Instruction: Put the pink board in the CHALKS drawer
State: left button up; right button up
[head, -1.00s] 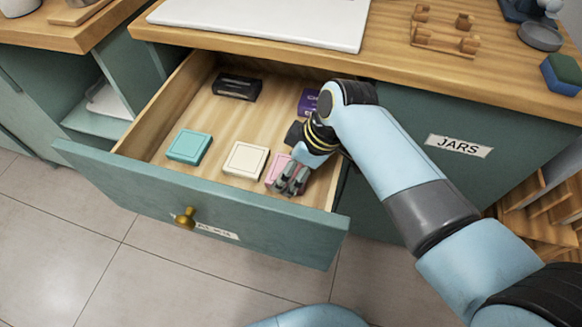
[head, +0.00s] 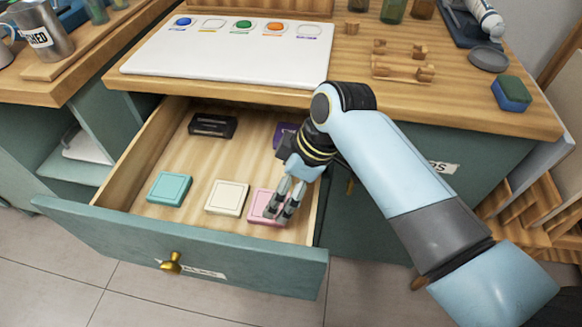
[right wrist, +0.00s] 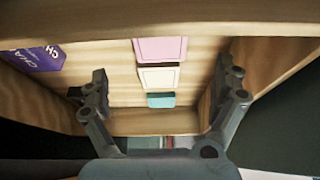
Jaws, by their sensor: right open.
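The pink board (head: 264,206) is a small square slab lying flat in the open drawer (head: 110,241), near its front right corner. My right gripper (head: 288,205) is over the board's right side in the head view and covers part of it. In the right wrist view the pink board (right wrist: 160,49) lies beyond the open, empty fingers (right wrist: 163,85). The label (head: 192,269) on the drawer front is too slanted to read fully. My left gripper is out of view.
A cream board (head: 227,197), a teal board (head: 169,189), a dark box (head: 212,125) and a purple box (head: 285,135) are also in the drawer. A white panel (head: 160,60) with coloured discs lies on the counter above. A sponge (head: 511,94) sits at right.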

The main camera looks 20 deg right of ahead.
jog(key=v, duration=0.4)
jog(key=shift+r+p, duration=0.25)
jog(key=shift+p, duration=0.1)
